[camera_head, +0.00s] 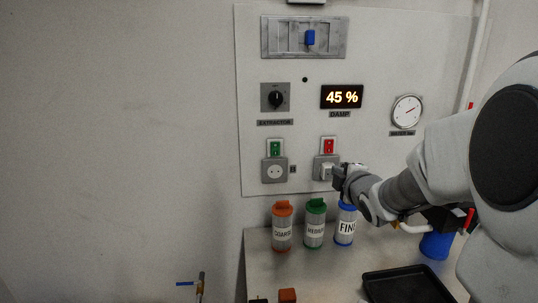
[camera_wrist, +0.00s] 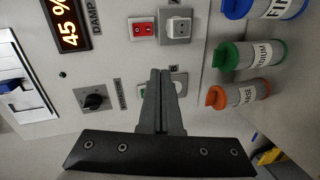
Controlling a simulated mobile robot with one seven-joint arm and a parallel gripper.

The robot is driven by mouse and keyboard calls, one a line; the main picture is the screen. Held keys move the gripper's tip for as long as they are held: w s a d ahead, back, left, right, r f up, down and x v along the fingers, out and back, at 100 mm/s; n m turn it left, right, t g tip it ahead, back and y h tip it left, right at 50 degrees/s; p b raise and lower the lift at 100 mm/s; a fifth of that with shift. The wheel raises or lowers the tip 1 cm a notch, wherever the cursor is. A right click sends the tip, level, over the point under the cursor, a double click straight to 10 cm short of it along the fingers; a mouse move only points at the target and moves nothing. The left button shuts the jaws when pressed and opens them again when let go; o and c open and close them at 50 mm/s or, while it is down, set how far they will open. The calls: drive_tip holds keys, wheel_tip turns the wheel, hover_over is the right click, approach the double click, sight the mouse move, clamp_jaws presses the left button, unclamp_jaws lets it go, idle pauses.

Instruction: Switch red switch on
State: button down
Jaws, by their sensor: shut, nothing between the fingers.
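The red switch (camera_head: 328,147) is on the wall panel above the right-hand socket (camera_head: 319,170), which has a white plug in it. In the wrist view the red switch (camera_wrist: 143,30) is in plain sight beside the plug (camera_wrist: 179,26). My gripper (camera_head: 340,172) is shut and empty, and in the head view it overlaps the right edge of that socket. In the wrist view its fingertips (camera_wrist: 160,72) lie in front of the panel, partly hiding the green switch (camera_wrist: 142,91) and the left-hand socket. I cannot tell whether they touch the panel.
The display (camera_head: 342,96) reads 45 %. The extractor knob (camera_head: 275,99) and a gauge (camera_head: 406,111) are also on the panel. Orange, green and blue canisters (camera_head: 282,232) stand on the bench below, near a black tray (camera_head: 405,287). The wall at left is clear.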

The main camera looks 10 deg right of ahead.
sight(329, 152)
drive_tip(key=shift+n+t+y, duration=0.3)
drive_tip(key=shift+n+t, duration=0.5)
drive_tip(key=shift+n, duration=0.1)
drive_tip(key=d, duration=0.1)
drive_tip(key=w+d, duration=0.1)
drive_tip(key=d, duration=0.2)
drive_tip(key=shift+w+d+f, duration=0.1)
drive_tip(key=shift+w+f, duration=0.1)
drive_tip(key=shift+f, duration=0.05)
drive_tip(key=shift+w, duration=0.1)
drive_tip(key=w, duration=0.4)
drive_tip(key=w+f, duration=0.1)
drive_tip(key=w, duration=0.4)
drive_tip(key=w+p, duration=0.1)
drive_tip(key=w, duration=0.3)
drive_tip(key=shift+w+f, duration=0.35)
drive_tip(key=shift+f, duration=0.1)
